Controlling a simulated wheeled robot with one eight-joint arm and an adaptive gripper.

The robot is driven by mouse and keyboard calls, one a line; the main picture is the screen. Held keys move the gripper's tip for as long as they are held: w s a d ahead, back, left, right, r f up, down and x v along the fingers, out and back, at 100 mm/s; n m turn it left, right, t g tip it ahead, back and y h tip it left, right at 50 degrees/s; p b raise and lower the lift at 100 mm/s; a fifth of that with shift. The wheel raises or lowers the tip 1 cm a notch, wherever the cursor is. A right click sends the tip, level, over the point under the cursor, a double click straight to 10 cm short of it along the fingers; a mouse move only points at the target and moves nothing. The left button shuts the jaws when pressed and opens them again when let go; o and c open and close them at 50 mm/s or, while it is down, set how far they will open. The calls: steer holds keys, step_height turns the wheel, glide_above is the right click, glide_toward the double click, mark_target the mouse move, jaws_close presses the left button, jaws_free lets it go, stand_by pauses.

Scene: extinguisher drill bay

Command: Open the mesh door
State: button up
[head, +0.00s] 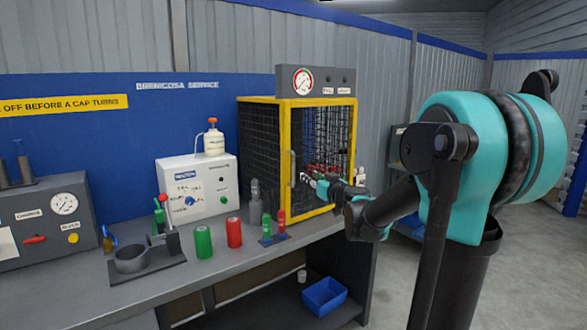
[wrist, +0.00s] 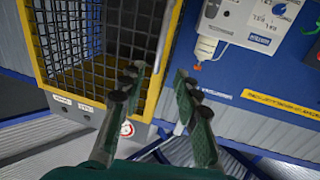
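The mesh door (head: 322,101) is the yellow-framed front of a dark mesh cage on the bench and looks shut. Its upright grey handle (head: 292,168) is on the door's left edge in the head view. In the wrist view the handle (wrist: 164,38) runs down along the yellow frame (wrist: 146,95). My gripper (head: 312,181) is in front of the door's lower part, right of the handle in the head view. In the wrist view my gripper (wrist: 157,78) is open, with one finger to each side of the handle's line. I cannot tell whether the fingers reach around it.
A gauge panel (head: 316,81) tops the cage. Left of it stand a white box (head: 197,187) with a bottle (head: 214,140), green and red cylinders (head: 234,232) and small red-topped items (head: 281,222). A blue bin (head: 324,296) sits below. Floor at right is open.

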mark_target(294, 167)
steer(key=x, duration=1.4)
steer(key=shift+w, duration=0.15)
jaws_close()
